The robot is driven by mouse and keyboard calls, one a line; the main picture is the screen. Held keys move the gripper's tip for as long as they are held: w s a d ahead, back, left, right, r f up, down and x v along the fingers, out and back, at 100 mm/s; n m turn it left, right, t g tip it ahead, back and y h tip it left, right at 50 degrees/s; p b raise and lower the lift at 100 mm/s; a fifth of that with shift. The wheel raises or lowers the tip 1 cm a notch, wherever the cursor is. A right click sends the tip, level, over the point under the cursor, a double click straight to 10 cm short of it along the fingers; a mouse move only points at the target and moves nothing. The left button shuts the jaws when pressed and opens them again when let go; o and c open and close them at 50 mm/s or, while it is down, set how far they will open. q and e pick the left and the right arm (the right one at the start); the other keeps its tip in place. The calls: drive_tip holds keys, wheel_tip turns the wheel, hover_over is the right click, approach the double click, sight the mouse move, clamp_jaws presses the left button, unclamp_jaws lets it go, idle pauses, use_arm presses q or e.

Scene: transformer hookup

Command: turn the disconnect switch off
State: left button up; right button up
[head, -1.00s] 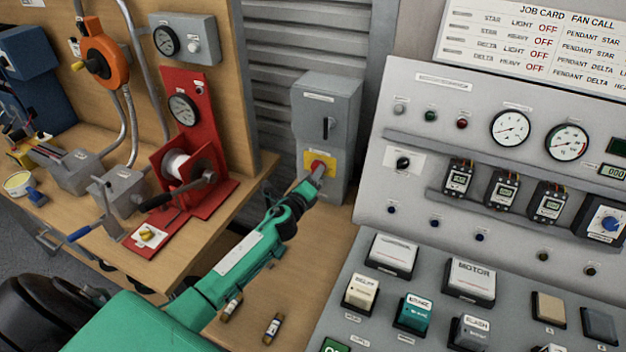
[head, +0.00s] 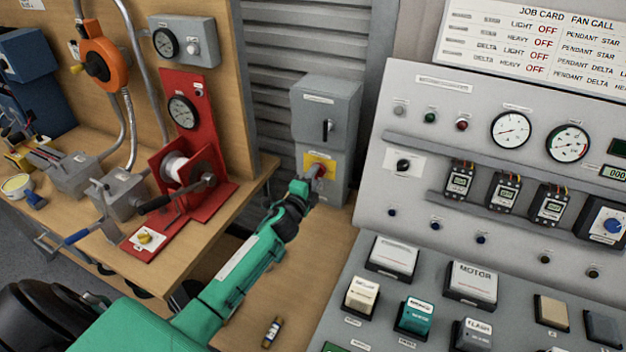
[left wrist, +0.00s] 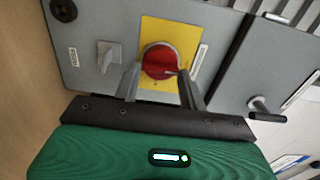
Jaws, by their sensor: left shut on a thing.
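The disconnect switch is a red rotary knob on a yellow plate (head: 322,160), low on the front of a grey box (head: 327,110). In the left wrist view the red knob (left wrist: 160,60) sits on its yellow plate (left wrist: 181,32), with a finger on either side. My left gripper (head: 318,171) is shut on this knob and hides most of it in the head view. Which position the knob points to is hard to read. My right gripper is not in view.
A black lever (head: 326,131) is on the upper part of the grey box. A small grey lever (left wrist: 107,55) is beside the yellow plate. The sloping control panel (head: 415,110) stands close on the right, the red winch stand (head: 190,120) on the left. A small cylinder (head: 272,332) lies on the wooden bench.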

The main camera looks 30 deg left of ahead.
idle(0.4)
use_arm(q)
drive_tip(key=o, duration=1)
drive_tip(key=s+b, duration=0.1)
drive_tip(key=s, duration=0.8)
drive_tip(key=s+b, duration=0.1)
drive_tip(key=s, duration=0.3)
drive_tip(key=shift+s+d+b, duration=0.3)
drive_tip(key=shift+s+d, duration=0.05)
drive_tip(key=shift+s, duration=0.05)
